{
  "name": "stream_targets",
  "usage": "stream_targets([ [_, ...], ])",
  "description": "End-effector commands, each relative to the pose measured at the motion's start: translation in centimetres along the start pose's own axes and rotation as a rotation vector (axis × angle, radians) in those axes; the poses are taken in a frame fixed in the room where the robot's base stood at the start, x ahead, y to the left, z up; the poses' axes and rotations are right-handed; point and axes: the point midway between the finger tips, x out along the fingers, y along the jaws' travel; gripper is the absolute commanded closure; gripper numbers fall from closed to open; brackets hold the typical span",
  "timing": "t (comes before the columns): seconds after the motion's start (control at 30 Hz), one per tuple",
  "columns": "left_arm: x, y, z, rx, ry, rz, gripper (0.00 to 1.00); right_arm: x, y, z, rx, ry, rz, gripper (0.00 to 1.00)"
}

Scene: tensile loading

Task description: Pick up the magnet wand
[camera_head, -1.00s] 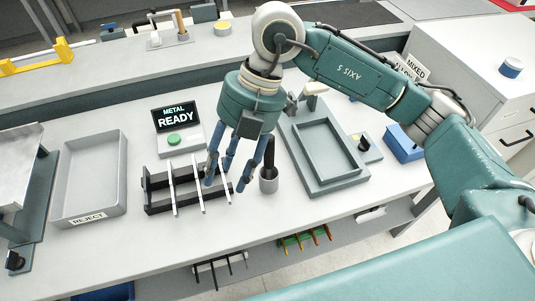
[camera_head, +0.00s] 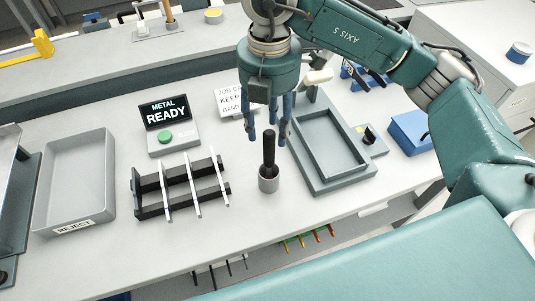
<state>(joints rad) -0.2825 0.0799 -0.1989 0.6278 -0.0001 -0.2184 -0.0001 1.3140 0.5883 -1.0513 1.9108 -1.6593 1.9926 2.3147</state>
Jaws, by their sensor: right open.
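The magnet wand (camera_head: 269,150) is a dark rod with a black grip. It stands upright in a small grey cup (camera_head: 268,182) on the bench. My right gripper (camera_head: 268,138) points down above and around the top of the wand in the picture, with its blue fingers apart. I cannot tell whether any finger touches the wand. My left gripper is not in view.
A black rack with white strips (camera_head: 182,190) stands left of the cup. A grey tray frame (camera_head: 329,147) lies close on the right. A reject tray (camera_head: 78,180) and a metal-ready display (camera_head: 167,117) are further left. Bench in front of the cup is clear.

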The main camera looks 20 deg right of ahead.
Motion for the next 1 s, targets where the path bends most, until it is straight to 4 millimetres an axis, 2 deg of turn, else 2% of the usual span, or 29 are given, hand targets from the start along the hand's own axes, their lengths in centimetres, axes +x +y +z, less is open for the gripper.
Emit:
stream_targets([
  [0.1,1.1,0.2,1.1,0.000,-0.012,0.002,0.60,1.1,0.0,-0.1,-0.001,0.001,0.001,0.56],
  [0.23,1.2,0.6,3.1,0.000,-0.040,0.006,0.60,1.5,0.0,-0.1,-0.001,0.001,0.000,0.56],
  [0.33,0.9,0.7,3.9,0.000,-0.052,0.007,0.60,2.3,0.0,-0.1,0.000,0.003,-0.002,0.56],
  [0.47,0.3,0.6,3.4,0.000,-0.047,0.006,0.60,4.4,-0.1,-0.1,-0.001,0.003,-0.004,0.56],
  [0.6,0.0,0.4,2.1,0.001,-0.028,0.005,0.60,6.2,0.0,-0.1,-0.001,0.003,-0.002,0.56],
  [0.73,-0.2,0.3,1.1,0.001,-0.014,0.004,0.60,7.0,0.0,0.0,-0.001,0.002,0.000,0.56],
  [0.83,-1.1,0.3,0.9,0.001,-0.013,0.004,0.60,7.9,0.1,0.1,0.000,0.003,-0.003,0.56],
  [1.0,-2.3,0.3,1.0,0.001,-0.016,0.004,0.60,10.6,0.2,0.3,0.000,0.003,-0.004,0.56],
])
